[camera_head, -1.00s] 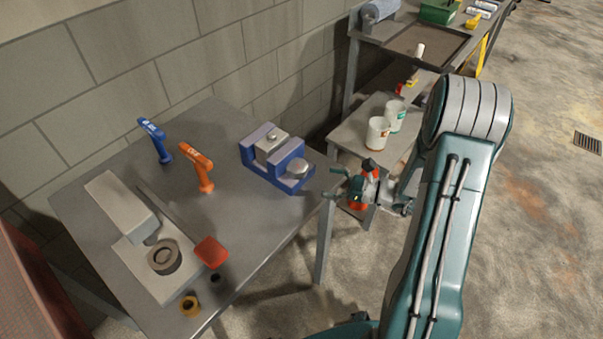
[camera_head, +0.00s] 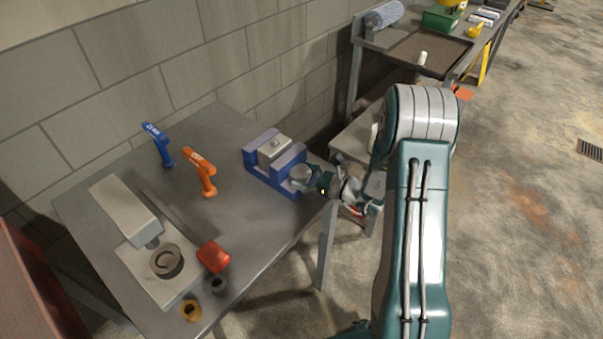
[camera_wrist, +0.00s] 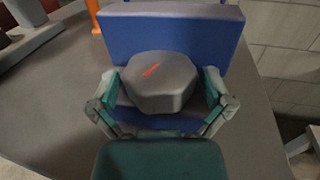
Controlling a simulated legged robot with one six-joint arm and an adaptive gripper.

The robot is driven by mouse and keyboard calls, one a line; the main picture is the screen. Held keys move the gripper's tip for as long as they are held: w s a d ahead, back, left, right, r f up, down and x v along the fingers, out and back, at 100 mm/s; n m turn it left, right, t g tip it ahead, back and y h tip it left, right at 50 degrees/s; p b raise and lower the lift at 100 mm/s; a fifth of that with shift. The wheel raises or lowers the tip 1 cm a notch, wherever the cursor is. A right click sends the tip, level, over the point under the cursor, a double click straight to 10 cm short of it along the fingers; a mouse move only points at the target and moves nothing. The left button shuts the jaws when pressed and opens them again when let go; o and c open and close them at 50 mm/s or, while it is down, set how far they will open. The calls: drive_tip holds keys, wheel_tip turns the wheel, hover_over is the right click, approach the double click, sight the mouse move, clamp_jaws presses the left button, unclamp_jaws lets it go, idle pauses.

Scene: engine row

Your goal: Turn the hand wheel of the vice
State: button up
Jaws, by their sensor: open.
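The blue vice (camera_head: 272,166) sits on the grey workbench (camera_head: 235,135) near its right end. Its grey hand wheel (camera_head: 300,173) faces my arm. In the wrist view the wheel (camera_wrist: 161,82) is a faceted grey knob with an orange-red mark, in front of the blue vice body (camera_wrist: 172,36). My gripper (camera_head: 312,179) is at the wheel in the head view. In the wrist view my gripper (camera_wrist: 160,88) is open, with one green-padded finger on each side of the wheel. The fingers look very near its sides; contact cannot be told.
A blue tool (camera_head: 157,143) and an orange tool (camera_head: 201,172) stand left of the vice. A grey block-shaped device (camera_head: 125,210), a red object (camera_head: 213,256) and tape-like rings lie farther left. A lower shelf and second bench (camera_head: 365,42) stand behind my arm.

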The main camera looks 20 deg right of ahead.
drive_tip(key=c, duration=0.9)
drive_tip(key=shift+a+m+t+h, duration=0.15)
drive_tip(key=shift+m+t+h, duration=2.1)
drive_tip(key=shift+h, duration=0.65)
drive_tip(key=o, duration=0.9)
drive_tip(key=shift+s, duration=0.1)
